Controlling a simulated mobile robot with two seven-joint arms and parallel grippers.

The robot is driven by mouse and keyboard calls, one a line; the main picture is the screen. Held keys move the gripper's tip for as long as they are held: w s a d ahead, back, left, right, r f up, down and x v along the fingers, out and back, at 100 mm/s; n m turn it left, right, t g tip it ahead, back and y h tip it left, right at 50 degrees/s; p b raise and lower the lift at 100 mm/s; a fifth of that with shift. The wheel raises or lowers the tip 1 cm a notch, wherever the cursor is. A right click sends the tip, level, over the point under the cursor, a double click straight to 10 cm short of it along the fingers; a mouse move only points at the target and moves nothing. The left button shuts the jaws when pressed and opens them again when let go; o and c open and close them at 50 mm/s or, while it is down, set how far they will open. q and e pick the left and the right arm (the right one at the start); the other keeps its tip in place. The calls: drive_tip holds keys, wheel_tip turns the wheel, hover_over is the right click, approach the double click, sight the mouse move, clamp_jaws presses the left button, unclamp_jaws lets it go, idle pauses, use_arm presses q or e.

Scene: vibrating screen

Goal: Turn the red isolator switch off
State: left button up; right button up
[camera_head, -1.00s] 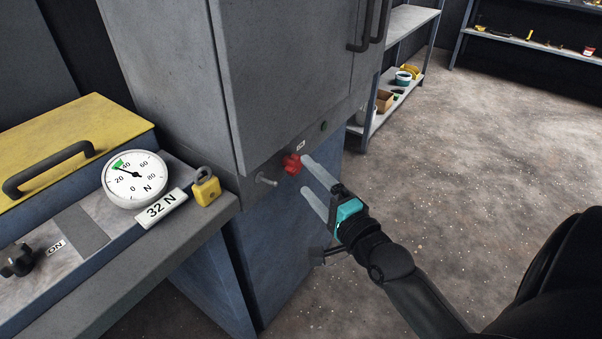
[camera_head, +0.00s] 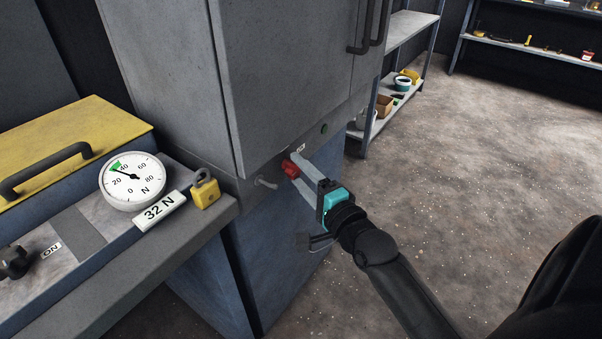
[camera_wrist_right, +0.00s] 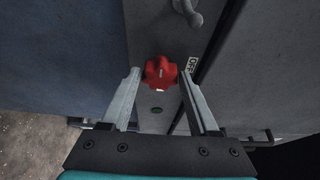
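The red isolator switch (camera_head: 290,169) is a lobed knob on the lower front strip of the grey cabinet. In the right wrist view the knob (camera_wrist_right: 160,71) has a small pale mark on its face, and an OFF label (camera_wrist_right: 192,66) is beside it. My right gripper (camera_head: 293,166) is at the knob, with one pale finger on each side of it. In the wrist view the fingers of the gripper (camera_wrist_right: 159,76) are apart, with narrow gaps to the knob. Contact is not clear. My left gripper is not in view.
A grey peg-like handle (camera_head: 266,183) sticks out left of the knob, and a green button (camera_head: 323,128) is to its right. Open floor lies right.

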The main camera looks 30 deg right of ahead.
drive_tip(key=c, duration=0.9)
drive_tip(key=shift+o, duration=0.2)
